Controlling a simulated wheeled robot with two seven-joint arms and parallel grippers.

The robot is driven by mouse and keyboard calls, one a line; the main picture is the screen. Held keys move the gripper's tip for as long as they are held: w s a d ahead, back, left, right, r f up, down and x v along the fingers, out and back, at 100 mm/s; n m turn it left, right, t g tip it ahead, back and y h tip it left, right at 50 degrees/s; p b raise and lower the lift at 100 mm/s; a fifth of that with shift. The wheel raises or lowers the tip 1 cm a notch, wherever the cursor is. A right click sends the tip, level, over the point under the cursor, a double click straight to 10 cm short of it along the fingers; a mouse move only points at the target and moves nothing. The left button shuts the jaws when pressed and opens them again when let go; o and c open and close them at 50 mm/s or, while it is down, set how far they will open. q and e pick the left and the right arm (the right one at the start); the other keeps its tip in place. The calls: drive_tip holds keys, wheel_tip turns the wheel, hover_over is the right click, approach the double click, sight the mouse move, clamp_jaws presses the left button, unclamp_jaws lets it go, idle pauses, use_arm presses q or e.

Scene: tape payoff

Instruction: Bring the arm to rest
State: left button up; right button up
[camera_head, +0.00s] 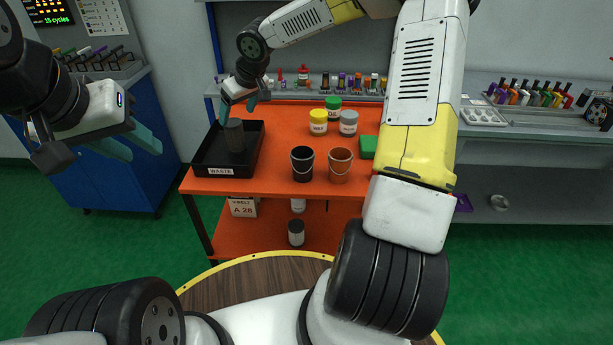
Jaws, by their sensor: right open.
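My right arm reaches across the orange cart from the right. Its gripper (238,105) is open, with teal fingers apart, above the black waste tray (255,160) at the cart's left end. A dark grey cylinder (235,137) stands in the tray just below those fingers; nothing shows held between them. My left gripper (145,151) is at the left, in front of the blue cabinet and left of the tray. Its two teal fingers are apart and empty.
A black bucket (302,164) and an orange bucket (340,166) stand mid-cart. Behind them are yellow (318,122), grey (348,123) and green-lidded (333,108) jars. A green block (368,148) lies beside my right arm. The cart's front edge is clear.

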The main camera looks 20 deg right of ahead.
drive_tip(key=shift+s+d+r, duration=0.15)
drive_tip(key=shift+s+r, duration=0.1)
drive_tip(key=shift+r, duration=0.25)
